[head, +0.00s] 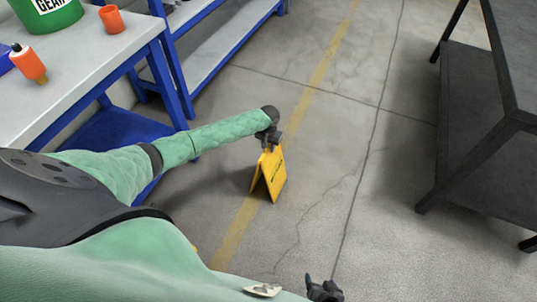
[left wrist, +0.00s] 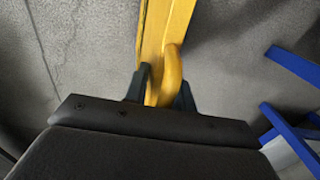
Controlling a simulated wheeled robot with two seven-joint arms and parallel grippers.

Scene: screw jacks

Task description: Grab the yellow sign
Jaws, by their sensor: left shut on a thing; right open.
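The yellow sign (head: 273,178) is a folding A-shaped floor sign with dark lettering, below the end of my left arm in the head view. My left gripper (head: 268,147) is at its top edge and shut on it. In the left wrist view the sign's yellow top and curved handle (left wrist: 171,70) lie between the two dark fingers of my left gripper (left wrist: 160,92). I cannot tell whether the sign's feet touch the floor. My right gripper (head: 324,290) is at the bottom edge of the head view, partly cut off, open and apart from the sign.
A blue shelf (head: 225,40) stands behind. A black rack (head: 480,130) is on the right. Concrete floor (head: 345,150) between is clear.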

